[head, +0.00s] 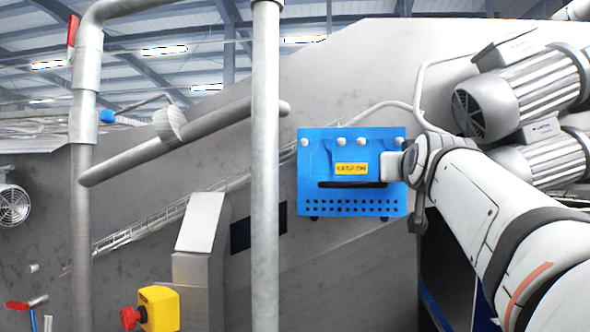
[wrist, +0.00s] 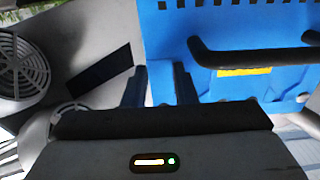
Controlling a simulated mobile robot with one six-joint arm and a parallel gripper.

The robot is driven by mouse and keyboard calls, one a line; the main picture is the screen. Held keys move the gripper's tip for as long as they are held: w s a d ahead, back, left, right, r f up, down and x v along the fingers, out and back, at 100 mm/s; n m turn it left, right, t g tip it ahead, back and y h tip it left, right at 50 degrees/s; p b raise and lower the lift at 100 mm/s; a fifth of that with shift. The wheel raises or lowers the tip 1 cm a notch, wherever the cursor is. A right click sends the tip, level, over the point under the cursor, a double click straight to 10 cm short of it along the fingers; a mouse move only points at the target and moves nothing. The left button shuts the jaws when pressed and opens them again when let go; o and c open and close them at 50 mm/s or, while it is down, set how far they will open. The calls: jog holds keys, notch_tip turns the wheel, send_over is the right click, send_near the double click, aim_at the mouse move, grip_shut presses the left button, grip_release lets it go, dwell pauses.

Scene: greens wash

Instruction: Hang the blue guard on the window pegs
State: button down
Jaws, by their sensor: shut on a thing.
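The blue guard (head: 352,198) is a flat upright panel in the middle of the head view, with a yellow label, a dark handle or slot and rows of small holes. Several pale round peg heads (head: 341,142) show in front of its upper part; whether they sit in its openings I cannot tell. My gripper (head: 391,167) is at the guard's right edge. In the wrist view the guard (wrist: 175,30) fills the upper right, and the two dark fingers (wrist: 159,85) are shut on its edge. The window is not clearly visible; the guard may cover it.
A grey vertical pipe (head: 265,200) stands left of the guard, with a sloping rail (head: 180,143) beside it. A dark rectangle (head: 240,236) is on the metal wall. Motors (head: 520,95) are at upper right. A yellow box with a red button (head: 158,308) is at lower left.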

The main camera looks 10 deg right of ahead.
jog(key=shift+p+x, duration=0.4)
jog(key=shift+x, duration=1.75)
jog(key=shift+b, duration=0.35)
jog(key=shift+p+x, duration=0.4)
jog(key=shift+x, duration=0.95)
jog(key=shift+w, duration=0.3)
jog(key=shift+f, duration=0.1)
